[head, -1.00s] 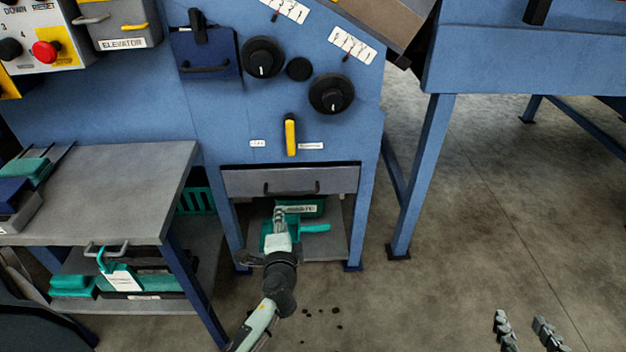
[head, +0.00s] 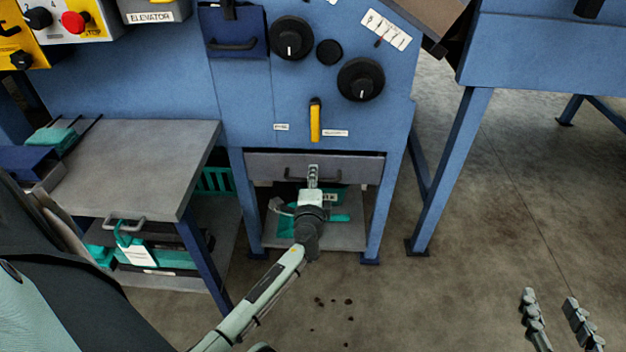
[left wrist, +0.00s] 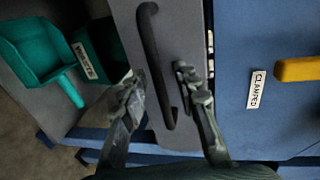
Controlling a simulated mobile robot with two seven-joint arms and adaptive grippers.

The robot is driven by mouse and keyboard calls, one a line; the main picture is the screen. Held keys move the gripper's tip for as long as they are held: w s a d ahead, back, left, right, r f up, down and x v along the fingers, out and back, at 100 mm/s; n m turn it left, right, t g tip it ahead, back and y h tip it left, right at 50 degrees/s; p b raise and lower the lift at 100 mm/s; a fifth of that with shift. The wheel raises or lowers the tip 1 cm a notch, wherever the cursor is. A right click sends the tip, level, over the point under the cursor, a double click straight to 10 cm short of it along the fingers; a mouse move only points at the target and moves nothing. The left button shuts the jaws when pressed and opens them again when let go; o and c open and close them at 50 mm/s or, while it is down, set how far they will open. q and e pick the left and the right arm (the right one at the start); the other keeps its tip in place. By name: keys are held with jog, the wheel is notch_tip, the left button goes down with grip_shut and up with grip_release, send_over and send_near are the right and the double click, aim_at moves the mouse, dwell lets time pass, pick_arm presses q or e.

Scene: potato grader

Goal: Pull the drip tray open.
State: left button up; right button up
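The drip tray (head: 360,170) is a grey drawer front with a dark bar handle (head: 293,178), set in the lower blue frame. It looks pushed in. In the left wrist view the tray front (left wrist: 188,40) and its handle (left wrist: 150,45) run top to bottom. My left gripper (head: 313,170) is in front of the tray, overlapping the handle. In the left wrist view my left gripper (left wrist: 160,88) is open, with one finger on each side of the bar near its lower end. Contact cannot be told. My right gripper (head: 550,305) is open and empty over the floor.
A green scoop (head: 287,225) and a labelled green box (left wrist: 100,50) sit on the shelf below the tray. A yellow lever (head: 315,120) is above it, beside a "CLAMPED" label (left wrist: 257,90). A grey-topped bench (head: 140,160) stands left. Floor in front is open.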

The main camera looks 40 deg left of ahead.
pick_arm(q)
jog(key=shift+c, duration=0.4)
grip_shut()
